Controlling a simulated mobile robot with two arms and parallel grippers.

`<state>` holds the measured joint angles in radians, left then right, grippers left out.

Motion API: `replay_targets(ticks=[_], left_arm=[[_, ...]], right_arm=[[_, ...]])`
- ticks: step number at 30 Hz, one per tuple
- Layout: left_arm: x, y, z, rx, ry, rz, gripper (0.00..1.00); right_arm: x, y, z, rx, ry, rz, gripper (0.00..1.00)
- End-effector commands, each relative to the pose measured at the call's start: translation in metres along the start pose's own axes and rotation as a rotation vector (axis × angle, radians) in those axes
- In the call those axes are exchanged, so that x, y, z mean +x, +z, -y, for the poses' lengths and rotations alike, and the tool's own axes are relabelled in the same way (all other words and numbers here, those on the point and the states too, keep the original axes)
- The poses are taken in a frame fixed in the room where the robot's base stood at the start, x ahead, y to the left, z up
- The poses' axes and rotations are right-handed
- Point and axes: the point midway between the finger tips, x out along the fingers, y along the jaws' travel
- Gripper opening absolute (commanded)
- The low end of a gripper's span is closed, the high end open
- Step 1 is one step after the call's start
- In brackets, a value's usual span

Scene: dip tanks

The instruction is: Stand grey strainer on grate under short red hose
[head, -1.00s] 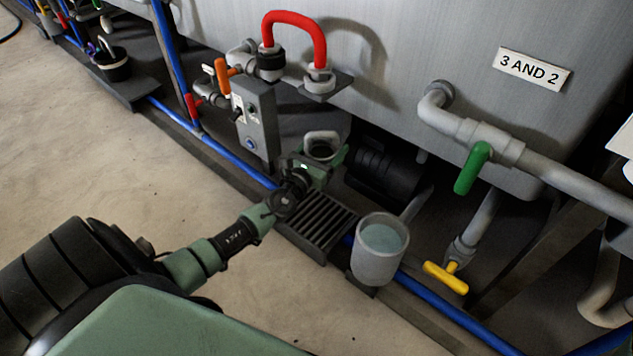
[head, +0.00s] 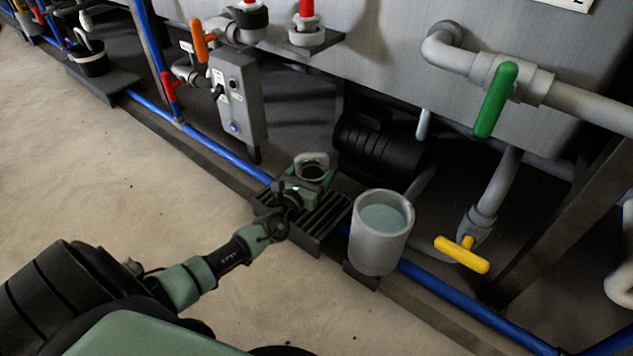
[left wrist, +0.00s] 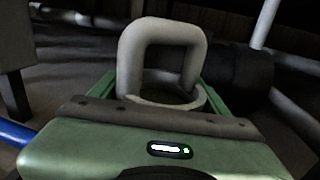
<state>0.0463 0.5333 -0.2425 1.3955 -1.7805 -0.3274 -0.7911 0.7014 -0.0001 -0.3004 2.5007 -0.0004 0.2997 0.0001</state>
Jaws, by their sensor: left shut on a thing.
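The grey strainer (head: 312,159), a round cup with a square loop handle, is upright in my left gripper (head: 312,183). It also shows in the left wrist view (left wrist: 162,50), with its ring between the green jaws (left wrist: 160,98). The jaws are shut on it. The dark slatted grate (head: 326,215) lies right below, partly hidden by the gripper. I cannot tell whether the strainer touches it. My right gripper is not in view.
A grey cup of liquid (head: 380,235) stands just right of the grate. A grey control box (head: 237,95) is behind left, and a black motor (head: 378,145) behind right. A blue pipe (head: 240,163) runs along the floor edge. Open floor (head: 120,190) lies left.

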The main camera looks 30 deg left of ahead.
Motion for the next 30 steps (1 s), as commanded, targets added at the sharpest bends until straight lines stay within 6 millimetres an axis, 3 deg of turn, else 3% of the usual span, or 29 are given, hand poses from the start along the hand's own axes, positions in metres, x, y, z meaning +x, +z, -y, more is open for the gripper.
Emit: replay_targets(ticks=[1,6,19,20,22,30], left_arm=[[0.000,-0.012,0.000,0.001,0.000,-0.001,0.34],[0.000,-0.036,0.000,0.000,0.001,0.000,0.34],[0.000,-0.039,0.000,0.001,0.000,-0.001,0.34],[0.000,-0.040,0.000,0.001,0.000,-0.001,0.79],[0.000,-0.039,0.000,0.000,0.000,-0.001,0.98],[0.000,-0.039,0.000,-0.001,0.000,-0.001,0.98]], right_arm=[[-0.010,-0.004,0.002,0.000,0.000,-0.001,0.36],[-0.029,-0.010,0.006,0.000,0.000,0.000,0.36],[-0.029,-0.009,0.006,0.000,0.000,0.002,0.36],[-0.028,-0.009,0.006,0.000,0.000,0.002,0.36],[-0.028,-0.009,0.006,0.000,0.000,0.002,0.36],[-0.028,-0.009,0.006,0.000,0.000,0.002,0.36]])
